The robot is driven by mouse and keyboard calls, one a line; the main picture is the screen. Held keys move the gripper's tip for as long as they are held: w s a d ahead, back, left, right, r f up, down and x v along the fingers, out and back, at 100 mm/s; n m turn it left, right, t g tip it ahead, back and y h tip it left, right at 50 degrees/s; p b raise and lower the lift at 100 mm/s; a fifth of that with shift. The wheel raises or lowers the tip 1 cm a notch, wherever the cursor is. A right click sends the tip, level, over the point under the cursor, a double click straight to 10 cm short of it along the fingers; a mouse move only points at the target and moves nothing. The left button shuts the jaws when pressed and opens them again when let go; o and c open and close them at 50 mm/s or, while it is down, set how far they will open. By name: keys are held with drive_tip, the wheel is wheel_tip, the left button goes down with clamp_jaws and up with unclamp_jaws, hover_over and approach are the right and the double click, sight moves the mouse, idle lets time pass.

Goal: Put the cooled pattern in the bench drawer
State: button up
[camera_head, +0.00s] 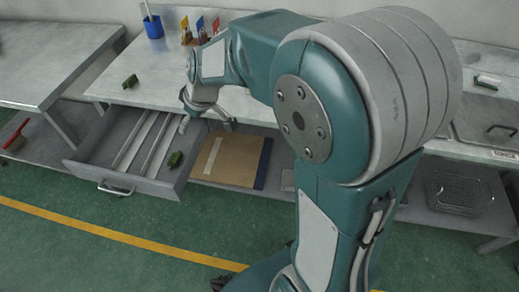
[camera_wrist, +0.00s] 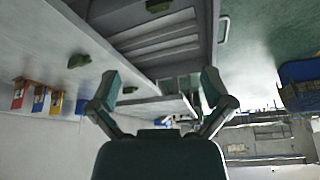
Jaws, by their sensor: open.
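The bench drawer (camera_head: 125,178) is pulled open, with its handle on the front and pale dividers inside. A small dark green pattern (camera_head: 175,159) lies in it, right of the dividers near the front. It also shows in the wrist view (camera_wrist: 158,6). A second green pattern (camera_head: 130,81) lies on the bench top, and also shows in the wrist view (camera_wrist: 79,61). I cannot tell which is the cooled one. My gripper (camera_head: 208,122) is open and empty, beside the drawer's right side at the bench edge. Its spread fingers show in the wrist view (camera_wrist: 160,85).
A blue cup (camera_head: 153,26) and coloured tags (camera_head: 200,24) stand at the back of the bench. A brown board (camera_head: 225,160) lies on the shelf right of the drawer. My arm hides much of the bench's middle.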

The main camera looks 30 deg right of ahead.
drive_tip(key=s+d+r+m+h, duration=0.1)
drive_tip(key=s+d+r+m, duration=0.1)
drive_tip(key=s, duration=0.5)
drive_tip(key=s+d+r+m+t+h, duration=0.1)
drive_tip(key=s+d+r+m, duration=0.1)
drive_tip(key=s, duration=0.6)
drive_tip(key=s+d+r+m+t, duration=0.1)
drive_tip(key=s+d+r+m, duration=0.2)
drive_tip(key=s, duration=0.4)
drive_tip(key=shift+s+d+r+h, duration=0.15)
drive_tip(key=shift+d+r+h, duration=0.25)
drive_tip(key=shift+r, duration=0.4)
